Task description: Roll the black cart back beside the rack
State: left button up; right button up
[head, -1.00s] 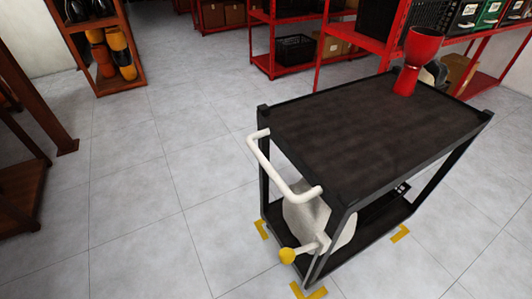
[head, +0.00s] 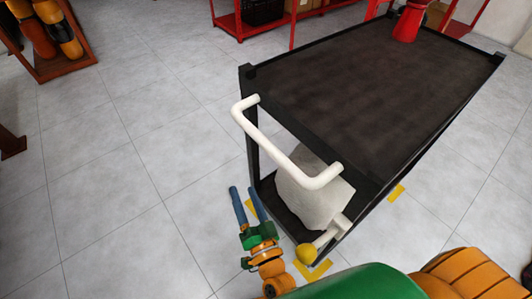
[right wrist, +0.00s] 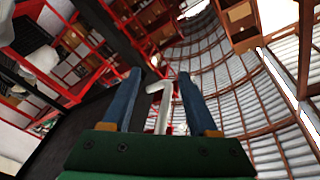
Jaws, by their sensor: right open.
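The black cart (head: 370,80) stands in the head view with its white push handle (head: 285,165) toward me. A lever with a yellow knob (head: 306,253) sticks out low at its near end. A red goblet drum (head: 408,22) stands on the far part of its top, cut off by the picture edge. My right gripper (head: 246,190) is open and empty, low beside the near end, left of the knob and below the handle in the picture. In the right wrist view the white handle (right wrist: 160,108) shows between the blue fingers, apart from them. My left gripper is not in view.
A pale lump (head: 312,195) lies on the cart's lower shelf. Yellow floor marks (head: 314,270) lie by the cart's feet. A brown rack (head: 55,65) with drums stands at the upper left, a red rack (head: 228,22) at the back. The tiled floor between is clear.

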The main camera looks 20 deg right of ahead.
aim_at(268, 145)
jog(key=d+r+m+t+h+b, duration=0.2)
jog(key=d+r+m+h, duration=0.3)
jog(key=r+m+h, duration=0.45)
jog(key=shift+y, duration=0.35)
jog(key=p+x, duration=0.2)
jog(key=x, duration=0.4)
jog(key=shift+s+d, duration=0.1)
jog(key=shift+d, duration=0.1)
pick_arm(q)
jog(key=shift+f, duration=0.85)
pick_arm(e)
grip_shut()
